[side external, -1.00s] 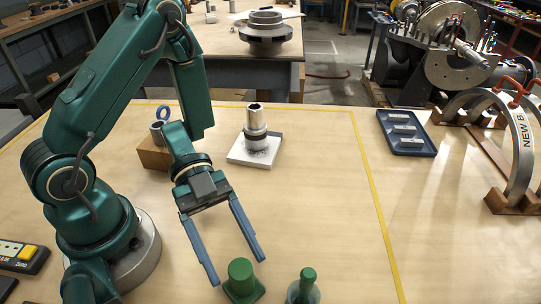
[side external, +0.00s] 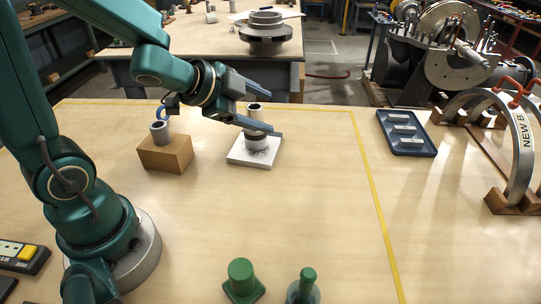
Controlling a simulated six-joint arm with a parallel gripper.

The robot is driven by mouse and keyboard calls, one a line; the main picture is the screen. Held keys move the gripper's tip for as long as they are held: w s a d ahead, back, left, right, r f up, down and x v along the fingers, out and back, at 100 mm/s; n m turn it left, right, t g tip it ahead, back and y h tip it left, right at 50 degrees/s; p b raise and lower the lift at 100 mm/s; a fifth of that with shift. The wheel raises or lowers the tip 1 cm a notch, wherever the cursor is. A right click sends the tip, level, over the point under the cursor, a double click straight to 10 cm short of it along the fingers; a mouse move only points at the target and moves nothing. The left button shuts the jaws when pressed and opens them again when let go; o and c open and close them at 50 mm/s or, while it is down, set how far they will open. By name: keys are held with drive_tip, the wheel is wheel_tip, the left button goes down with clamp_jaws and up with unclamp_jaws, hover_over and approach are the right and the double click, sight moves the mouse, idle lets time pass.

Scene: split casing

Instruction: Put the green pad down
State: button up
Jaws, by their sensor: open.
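The green pad (side external: 242,283), a square base with a thick round grip on top, stands upright on the table at the front edge of the view. My gripper (side external: 274,117) is well away from it, at the back of the marked area. It is open, its two fingers spread and pointing right. They lie on either side of a metal cylinder stack (side external: 257,142), the near finger crossing in front of it. I cannot tell whether they touch it. The stack stands upright on a white square plate (side external: 240,155).
A wooden block (side external: 165,156) carries a grey cylinder (side external: 159,133) and a blue ring. A green-handled tool (side external: 307,278) stands in a holder right of the pad. A dark blue tray (side external: 407,146) lies right of the yellow line. The middle table is clear.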

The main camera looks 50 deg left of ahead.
drive_tip(key=s+a+r+n+g+y, duration=0.1)
drive_tip(key=s+a+r+n+y, duration=0.2)
drive_tip(key=s+n, duration=0.15)
drive_tip(key=s+d+n+g+h, duration=0.2)
drive_tip(key=s+d+n+g, duration=0.2)
drive_tip(key=s+d, duration=0.3)
drive_tip(key=s+n, duration=0.1)
drive_tip(key=s, duration=0.3)
drive_tip(key=shift+s+d+f+h, duration=0.2)
drive_tip(key=shift+s+h, duration=0.1)
drive_tip(key=shift+s, duration=0.1)
drive_tip(key=shift+n, duration=0.25)
